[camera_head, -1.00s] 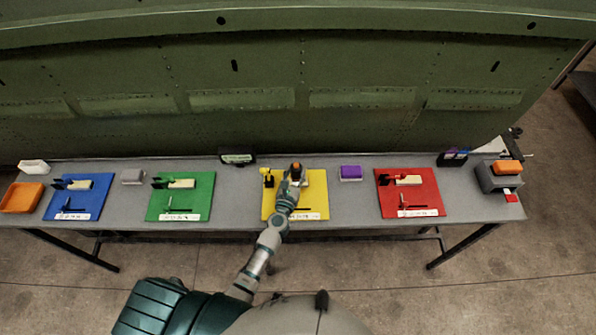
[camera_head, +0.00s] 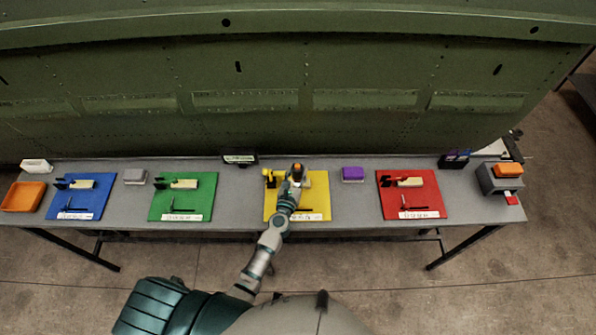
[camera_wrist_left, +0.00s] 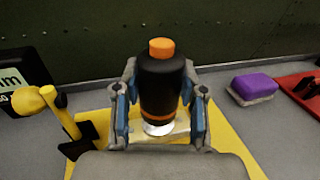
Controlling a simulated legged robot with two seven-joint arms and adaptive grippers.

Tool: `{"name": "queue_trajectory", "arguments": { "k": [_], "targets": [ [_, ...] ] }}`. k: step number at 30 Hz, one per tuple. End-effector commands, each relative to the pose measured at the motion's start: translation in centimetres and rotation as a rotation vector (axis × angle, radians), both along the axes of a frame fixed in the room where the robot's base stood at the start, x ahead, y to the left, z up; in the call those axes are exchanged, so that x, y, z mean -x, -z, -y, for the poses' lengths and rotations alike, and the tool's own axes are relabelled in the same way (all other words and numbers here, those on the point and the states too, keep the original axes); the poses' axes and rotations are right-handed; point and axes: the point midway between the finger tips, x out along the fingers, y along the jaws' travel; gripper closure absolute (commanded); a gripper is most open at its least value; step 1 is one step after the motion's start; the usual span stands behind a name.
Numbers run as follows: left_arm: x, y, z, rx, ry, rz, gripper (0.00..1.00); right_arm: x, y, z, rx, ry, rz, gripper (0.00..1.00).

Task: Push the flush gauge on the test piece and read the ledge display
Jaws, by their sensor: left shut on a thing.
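The flush gauge (camera_wrist_left: 161,88) is a black cylinder with an orange cap and an orange ring, standing upright. My left gripper (camera_wrist_left: 160,112) is shut on it, with blue-padded fingers on both sides. The gauge's shiny lower end meets the pale test piece (camera_wrist_left: 180,130) on the yellow mat; I cannot tell how firmly it presses. In the head view my left gripper (camera_head: 296,180) is over the yellow mat (camera_head: 318,206). The black ledge display (camera_head: 239,157) stands behind and to the left; only its "mm" corner shows in the wrist view (camera_wrist_left: 22,80). My right gripper is not in view.
A yellow clamp (camera_wrist_left: 58,112) stands close left of the gripper. A purple block (camera_head: 353,173) is to the right. Blue (camera_head: 95,200), green (camera_head: 200,205) and red (camera_head: 425,195) mats share the grey table. The green fuselage panel (camera_head: 300,125) rises behind.

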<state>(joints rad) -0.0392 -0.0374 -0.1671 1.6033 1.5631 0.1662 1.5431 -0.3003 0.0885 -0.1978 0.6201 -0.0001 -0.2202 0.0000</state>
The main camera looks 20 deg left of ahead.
Motion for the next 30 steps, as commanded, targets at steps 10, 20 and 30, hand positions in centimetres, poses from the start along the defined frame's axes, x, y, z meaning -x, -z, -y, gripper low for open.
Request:
{"name": "queue_trajectory", "arguments": {
  "k": [10,20,30],
  "targets": [
    [-0.1,-4.0,0.1,-0.001,-0.001,0.007,0.94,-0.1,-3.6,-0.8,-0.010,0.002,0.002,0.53],
    [-0.1,-6.5,0.1,0.001,-0.001,0.008,0.94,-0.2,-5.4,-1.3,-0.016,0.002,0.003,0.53],
    [-0.1,-6.6,0.1,-0.002,-0.001,0.008,0.94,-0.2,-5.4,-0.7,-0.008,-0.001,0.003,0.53]
  ]
}}
